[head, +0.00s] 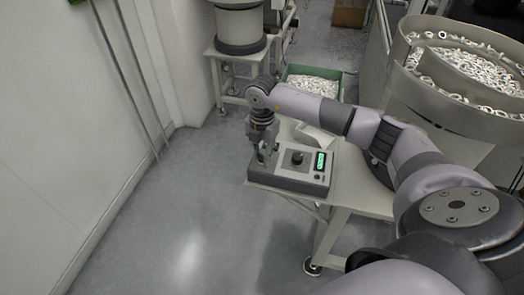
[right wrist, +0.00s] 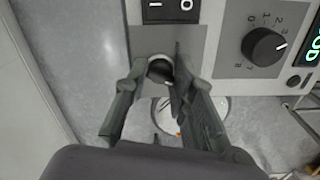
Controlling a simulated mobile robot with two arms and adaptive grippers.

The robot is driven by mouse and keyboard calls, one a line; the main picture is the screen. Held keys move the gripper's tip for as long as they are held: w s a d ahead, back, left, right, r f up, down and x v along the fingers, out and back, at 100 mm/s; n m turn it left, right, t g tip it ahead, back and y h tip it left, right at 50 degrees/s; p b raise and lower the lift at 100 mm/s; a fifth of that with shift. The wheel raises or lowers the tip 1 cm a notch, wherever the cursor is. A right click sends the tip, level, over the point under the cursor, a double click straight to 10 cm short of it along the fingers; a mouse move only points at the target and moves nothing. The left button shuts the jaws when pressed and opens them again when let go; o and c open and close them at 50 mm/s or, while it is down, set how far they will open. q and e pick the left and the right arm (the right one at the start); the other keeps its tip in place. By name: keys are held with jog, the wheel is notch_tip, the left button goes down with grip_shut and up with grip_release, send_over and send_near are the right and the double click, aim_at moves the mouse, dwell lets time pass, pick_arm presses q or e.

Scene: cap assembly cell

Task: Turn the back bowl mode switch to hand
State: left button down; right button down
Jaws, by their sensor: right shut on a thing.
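A grey control box (head: 297,183) stands on the small table in the head view. Its panel also shows in the right wrist view (right wrist: 222,70). My right gripper (head: 262,158) reaches down onto the left part of this box. In the right wrist view its fingers (right wrist: 160,74) are closed around a small dark round switch (right wrist: 160,69) on the panel, below the I/O rocker. The fingers hide its sides, and I cannot read its position or any label. My left gripper is not in view.
Right of the gripped switch is a black numbered dial (right wrist: 264,46), then a green display (head: 320,161). A black I/O rocker (right wrist: 170,9) sits above. A green crate of white caps (head: 315,86) and a large bowl feeder (head: 462,75) stand behind. The floor at left is clear.

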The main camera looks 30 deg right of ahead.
aim_at(262, 155)
jog(key=shift+d+m+p, duration=0.1)
jog(key=shift+m+p, duration=0.45)
jog(key=shift+m, duration=1.35)
jog(key=c, duration=1.3)
grip_release()
notch_tip(262, 155, up, 12)
jog(key=shift+r, duration=0.1)
